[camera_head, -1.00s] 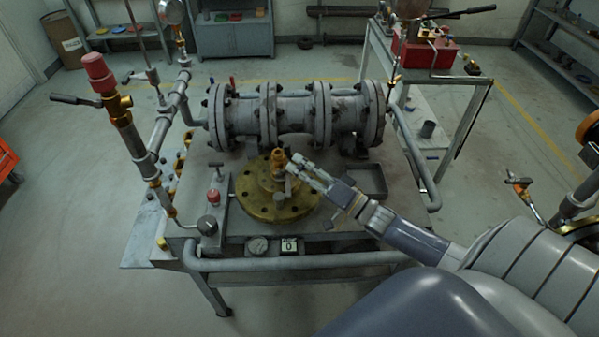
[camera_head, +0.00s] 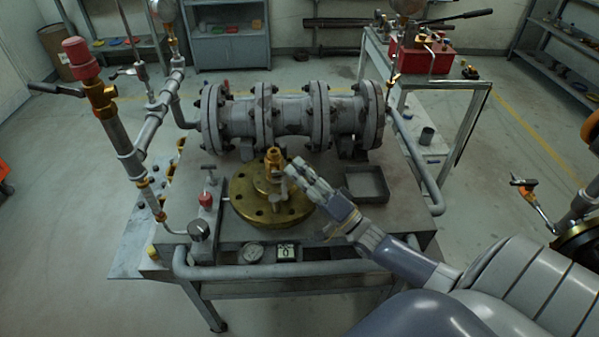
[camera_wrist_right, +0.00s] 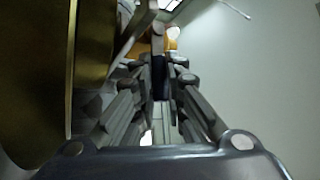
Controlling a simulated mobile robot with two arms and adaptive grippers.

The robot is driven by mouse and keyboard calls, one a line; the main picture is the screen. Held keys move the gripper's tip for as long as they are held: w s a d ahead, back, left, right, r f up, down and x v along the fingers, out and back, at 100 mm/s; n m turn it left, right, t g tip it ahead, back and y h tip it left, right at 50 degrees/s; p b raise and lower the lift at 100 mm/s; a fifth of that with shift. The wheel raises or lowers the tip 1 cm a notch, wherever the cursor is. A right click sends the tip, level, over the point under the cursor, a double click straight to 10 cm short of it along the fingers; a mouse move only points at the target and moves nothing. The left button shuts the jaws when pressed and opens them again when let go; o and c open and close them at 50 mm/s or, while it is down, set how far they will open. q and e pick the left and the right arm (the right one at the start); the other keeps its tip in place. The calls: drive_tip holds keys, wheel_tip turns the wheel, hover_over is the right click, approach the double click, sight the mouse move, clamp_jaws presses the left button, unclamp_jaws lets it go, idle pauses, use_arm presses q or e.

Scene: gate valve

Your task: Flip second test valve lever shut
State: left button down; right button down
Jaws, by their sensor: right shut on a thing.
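A small brass test valve (camera_head: 274,160) stands on top of the round brass flange (camera_head: 245,203) on the workbench. Its short grey lever (camera_head: 283,187) hangs at the valve's right front side. My right gripper (camera_head: 294,170) reaches in from the lower right and is shut on the lever, close beside the valve. In the right wrist view the gripper's fingers (camera_wrist_right: 160,80) are close together, the flange (camera_wrist_right: 35,75) fills the left side, and brass parts show past the fingertips. The exact grip is partly hidden by the fingers. My left gripper is not in view.
A large grey flanged pipe body (camera_head: 290,115) lies behind the valve. An open grey tray (camera_head: 367,185) is right of my gripper. A vertical pipe with a red cap (camera_head: 80,55) stands at the left. A gauge (camera_head: 252,252) lies at the bench's front.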

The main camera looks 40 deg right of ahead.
drive_tip(key=c, duration=1.6)
unclamp_jaws()
drive_tip(key=shift+c, duration=0.2)
drive_tip(key=shift+f, duration=0.1)
drive_tip(key=v, duration=0.5)
drive_tip(key=shift+s+f, duration=0.15)
drive_tip(key=shift+s, duration=0.1)
drive_tip(key=s+d, duration=0.3)
drive_tip(key=s, duration=0.8)
drive_tip(key=shift+d+r, duration=0.2)
